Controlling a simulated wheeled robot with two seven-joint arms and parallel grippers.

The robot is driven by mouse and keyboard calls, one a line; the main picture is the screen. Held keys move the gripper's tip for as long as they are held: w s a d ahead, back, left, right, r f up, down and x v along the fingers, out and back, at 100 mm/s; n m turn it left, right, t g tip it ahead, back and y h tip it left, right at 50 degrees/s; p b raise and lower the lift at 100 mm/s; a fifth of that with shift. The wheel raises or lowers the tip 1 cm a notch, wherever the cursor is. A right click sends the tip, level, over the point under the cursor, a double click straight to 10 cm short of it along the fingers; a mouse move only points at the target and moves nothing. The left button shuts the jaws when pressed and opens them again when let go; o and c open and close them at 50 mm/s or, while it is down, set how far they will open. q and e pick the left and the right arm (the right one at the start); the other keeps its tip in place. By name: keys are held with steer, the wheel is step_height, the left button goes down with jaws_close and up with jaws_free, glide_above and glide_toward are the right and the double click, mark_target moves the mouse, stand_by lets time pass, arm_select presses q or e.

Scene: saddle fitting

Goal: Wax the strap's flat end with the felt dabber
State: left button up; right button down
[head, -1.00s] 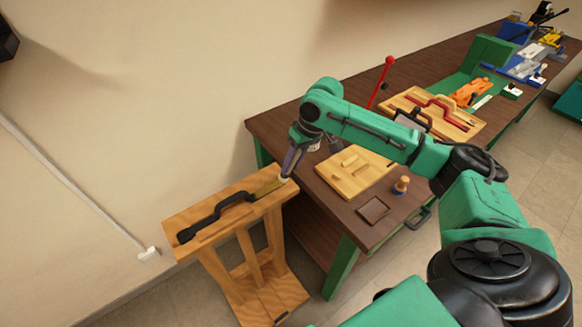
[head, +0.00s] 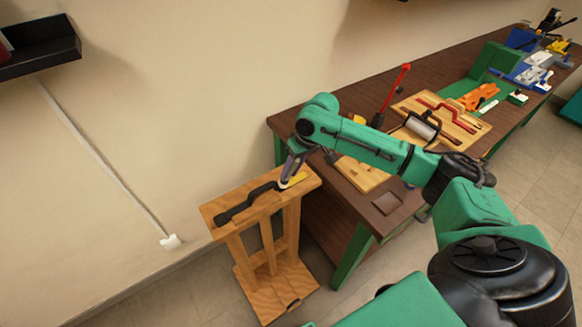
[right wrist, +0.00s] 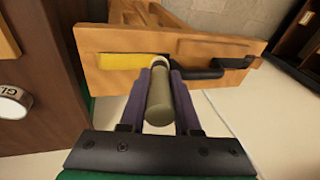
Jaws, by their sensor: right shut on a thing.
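The black strap (head: 248,203) lies along the top of a wooden stand (head: 213,208). A yellow flat piece (head: 297,180), apparently the strap's flat end, lies at the stand's table side. It also shows in the right wrist view (right wrist: 122,61). My right gripper (head: 287,178) is over this end of the stand. In the right wrist view its purple fingers (right wrist: 159,82) are shut on an olive-grey cylindrical handle (right wrist: 159,103), apparently the felt dabber. Its far tip is by the meeting of yellow and black; contact cannot be told. My left gripper is out of view.
The workbench (head: 340,228) stands right of the stand, with a wooden board (head: 362,178) and a brown square (head: 387,203) near its corner. A red-topped lever (head: 393,92) rises behind my arm. A wall with a cable runs on the left.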

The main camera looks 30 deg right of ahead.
steer(key=p+v, duration=0.3)
steer(key=shift+w+a+r, duration=0.2)
steer(key=shift+w+r, duration=0.05)
steer(key=shift+r, duration=0.25)
steer(key=shift+a+r+p, duration=0.2)
steer(key=shift+r+p, duration=0.8)
steer(key=shift+p, duration=0.1)
steer(key=shift+r, duration=0.15)
steer(key=shift+v, duration=0.75)
steer(key=shift+a+r, duration=0.1)
steer(key=shift+a, duration=0.05)
